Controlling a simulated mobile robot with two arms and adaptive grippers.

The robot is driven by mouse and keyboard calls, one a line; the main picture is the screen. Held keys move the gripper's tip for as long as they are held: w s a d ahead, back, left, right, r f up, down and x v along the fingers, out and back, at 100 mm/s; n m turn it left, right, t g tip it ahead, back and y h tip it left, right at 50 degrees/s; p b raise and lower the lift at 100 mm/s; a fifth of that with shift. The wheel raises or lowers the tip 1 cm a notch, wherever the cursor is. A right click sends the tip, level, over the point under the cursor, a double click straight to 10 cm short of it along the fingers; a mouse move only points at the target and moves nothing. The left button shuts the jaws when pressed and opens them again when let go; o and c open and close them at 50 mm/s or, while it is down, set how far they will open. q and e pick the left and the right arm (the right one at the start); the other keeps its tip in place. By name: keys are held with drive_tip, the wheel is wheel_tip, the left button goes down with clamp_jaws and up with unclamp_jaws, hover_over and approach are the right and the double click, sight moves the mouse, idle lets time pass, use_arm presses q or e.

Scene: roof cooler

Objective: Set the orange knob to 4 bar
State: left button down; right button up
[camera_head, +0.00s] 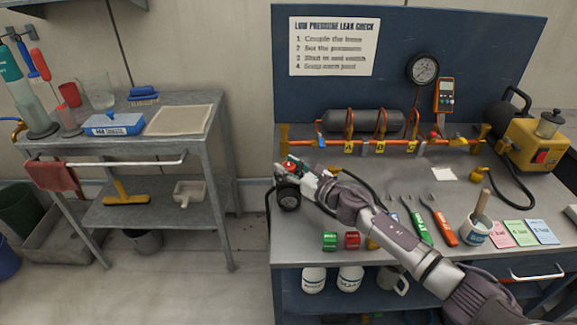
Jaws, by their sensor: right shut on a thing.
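My right gripper (291,174) is shut at the left end of the blue bench, with a small red part (288,164) and a dark round part (288,199) at its fingers. What it grips is too small and covered to make out. An orange-red knob-like part (434,134) sits on the orange pipe below the meter; I cannot tell whether it is the task's knob. The round pressure gauge (424,69) hangs on the back panel; its reading is too small to read. My left gripper is not in view.
Orange pipework (350,144) with lettered yellow tags crosses the bench back. A yellow pump (533,143) stands right. Green and red blocks (330,241), wrenches (418,227) and a brush pot (477,232) lie near the front. A grey cart (190,99) stands left, with clear floor between.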

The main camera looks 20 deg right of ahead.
drive_tip(key=shift+r, duration=0.1)
